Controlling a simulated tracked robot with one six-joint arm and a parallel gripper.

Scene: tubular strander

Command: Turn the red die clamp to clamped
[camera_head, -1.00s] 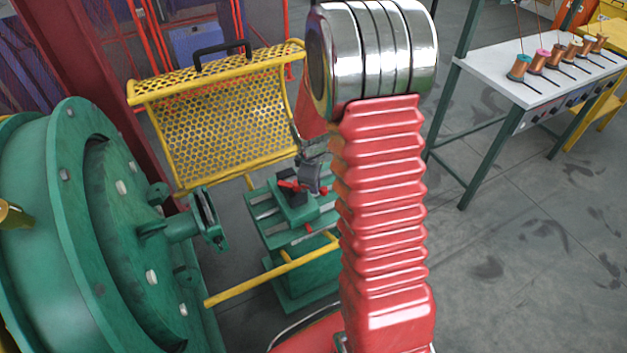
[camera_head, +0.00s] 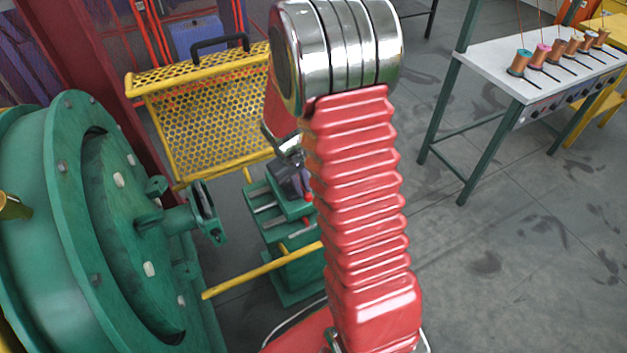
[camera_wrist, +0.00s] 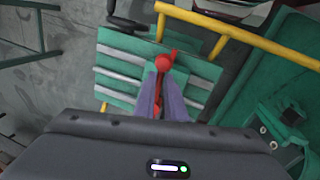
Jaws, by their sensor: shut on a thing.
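The red die clamp (camera_wrist: 162,64) shows in the wrist view as a red lever with a round knob, on the green slotted stand (camera_wrist: 118,47). My gripper (camera_wrist: 161,84) is shut on the red die clamp, with its two greyish-purple fingers on either side of the lever. In the head view my gripper (camera_head: 298,182) is over the green stand (camera_head: 262,192), and only small red bits of the clamp show beside it. My red arm hides the right part of the stand, and the gripper covers most of the clamp.
A yellow rail (camera_head: 262,271) runs in front of the stand. A yellow mesh guard (camera_head: 205,115) stands behind it. The large green drum (camera_head: 110,220) with its protruding bracket (camera_head: 208,212) is at the left. A white table (camera_head: 530,75) with copper spools is at the back right.

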